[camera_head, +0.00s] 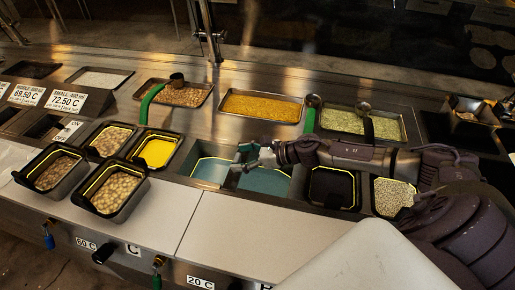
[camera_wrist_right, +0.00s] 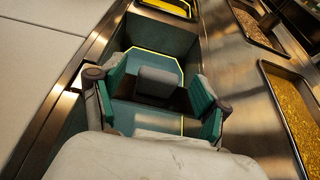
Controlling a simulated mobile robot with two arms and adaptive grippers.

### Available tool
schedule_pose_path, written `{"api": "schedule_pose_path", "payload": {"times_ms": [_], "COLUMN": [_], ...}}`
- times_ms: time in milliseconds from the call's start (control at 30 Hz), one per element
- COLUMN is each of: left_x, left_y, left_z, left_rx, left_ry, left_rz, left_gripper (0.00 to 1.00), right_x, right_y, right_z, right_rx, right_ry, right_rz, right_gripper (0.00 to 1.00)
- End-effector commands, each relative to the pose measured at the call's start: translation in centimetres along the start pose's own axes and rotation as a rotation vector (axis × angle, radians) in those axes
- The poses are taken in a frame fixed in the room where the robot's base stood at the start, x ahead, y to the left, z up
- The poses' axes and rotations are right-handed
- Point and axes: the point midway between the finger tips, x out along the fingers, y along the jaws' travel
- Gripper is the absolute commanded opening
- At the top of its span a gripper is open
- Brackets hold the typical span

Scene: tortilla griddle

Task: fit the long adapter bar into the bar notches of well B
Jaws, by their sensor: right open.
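My right gripper (camera_head: 243,164) is over the open well (camera_head: 262,181) in the middle of the front row, its arm coming from the right. In the right wrist view my right gripper (camera_wrist_right: 160,95) has its two teal fingers spread wide, with the well (camera_wrist_right: 178,42) below. A narrow dark strip (camera_wrist_right: 181,101) crosses the well between the fingers, partly hidden by a grey block. It may be the long adapter bar; I cannot tell whether it sits in the notches. In the head view a divider crosses the well beside the gripper. My left gripper is not in view.
Left of the well is a yellow-filled pan (camera_head: 158,151); right of it is a black empty pan (camera_head: 332,188). Two bean pans (camera_head: 113,192) stand on the left front. Ladles (camera_head: 311,103) rest in the back trays. The white front counter (camera_head: 250,236) has clear room.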

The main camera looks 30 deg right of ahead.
Motion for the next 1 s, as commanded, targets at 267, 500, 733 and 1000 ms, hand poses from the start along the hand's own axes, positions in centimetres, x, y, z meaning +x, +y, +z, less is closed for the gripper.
{"api": "schedule_pose_path", "payload": {"times_ms": [267,500,733,1000], "left_x": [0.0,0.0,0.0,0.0], "left_y": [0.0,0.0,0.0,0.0], "left_z": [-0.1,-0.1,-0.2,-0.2], "left_rx": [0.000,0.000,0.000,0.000], "left_ry": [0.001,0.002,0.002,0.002], "left_rz": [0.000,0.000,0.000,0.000], "left_gripper": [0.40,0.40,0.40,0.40], "right_x": [-5.6,-8.9,-10.4,-10.6], "right_y": [0.1,0.1,0.0,0.0], "right_z": [-0.3,-0.2,-0.1,0.1], "right_rx": [0.002,0.003,0.000,-0.001], "right_ry": [0.006,0.005,0.002,0.000], "right_rz": [0.001,0.001,0.001,0.001], "right_gripper": [0.75,0.75,0.75,0.75]}}
